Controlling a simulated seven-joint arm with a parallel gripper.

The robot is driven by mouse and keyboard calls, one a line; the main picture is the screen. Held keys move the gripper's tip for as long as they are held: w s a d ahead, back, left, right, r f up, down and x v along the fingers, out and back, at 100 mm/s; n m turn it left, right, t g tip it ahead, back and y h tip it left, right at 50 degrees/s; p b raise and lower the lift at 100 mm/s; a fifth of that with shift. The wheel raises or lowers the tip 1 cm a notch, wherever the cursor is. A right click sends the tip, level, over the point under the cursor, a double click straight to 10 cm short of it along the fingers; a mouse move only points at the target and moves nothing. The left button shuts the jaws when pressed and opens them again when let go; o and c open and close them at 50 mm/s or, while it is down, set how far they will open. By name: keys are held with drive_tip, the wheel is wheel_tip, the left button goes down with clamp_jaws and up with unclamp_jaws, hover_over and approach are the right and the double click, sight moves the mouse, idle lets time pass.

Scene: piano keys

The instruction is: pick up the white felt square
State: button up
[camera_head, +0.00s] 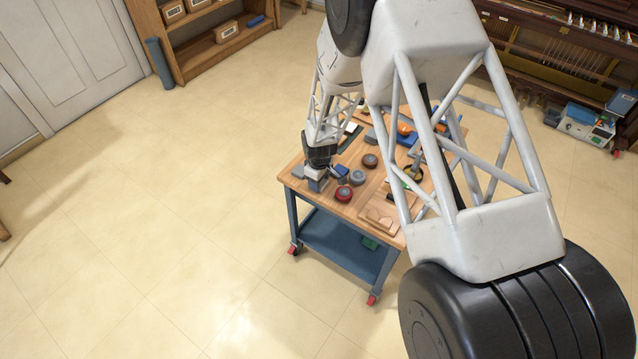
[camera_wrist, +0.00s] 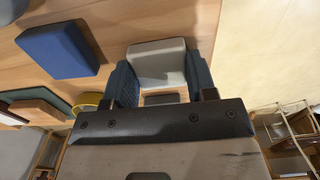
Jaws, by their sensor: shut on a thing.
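The white felt square (camera_wrist: 157,58) is a thick pale block with rounded edges in the wrist view. It sits between the two blue-grey fingers of my gripper (camera_wrist: 160,78), which are shut on its two sides. I cannot tell whether it touches the wooden table top or hangs just above it. In the head view my gripper (camera_head: 316,184) is low at the left corner of the table, and the felt there is too small to make out clearly.
A blue block (camera_wrist: 57,50) lies to the left of the felt. The wooden cart table (camera_head: 340,208) also carries a red round thing (camera_head: 344,194), a dark round thing (camera_head: 370,161) and several other items. The table's edge is close to the gripper, with open floor beyond.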

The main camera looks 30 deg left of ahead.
drive_tip(key=shift+r, duration=0.15)
drive_tip(key=shift+r, duration=0.85)
drive_tip(key=shift+s+d+r, duration=0.1)
drive_tip(key=shift+r, duration=0.75)
drive_tip(key=s+d+r, duration=0.1)
drive_tip(key=s+d, duration=0.9)
drive_tip(key=d, duration=0.1)
drive_tip(key=shift+s+d+r, duration=0.15)
drive_tip(key=shift+s+d, duration=0.15)
drive_tip(key=shift+s, duration=0.05)
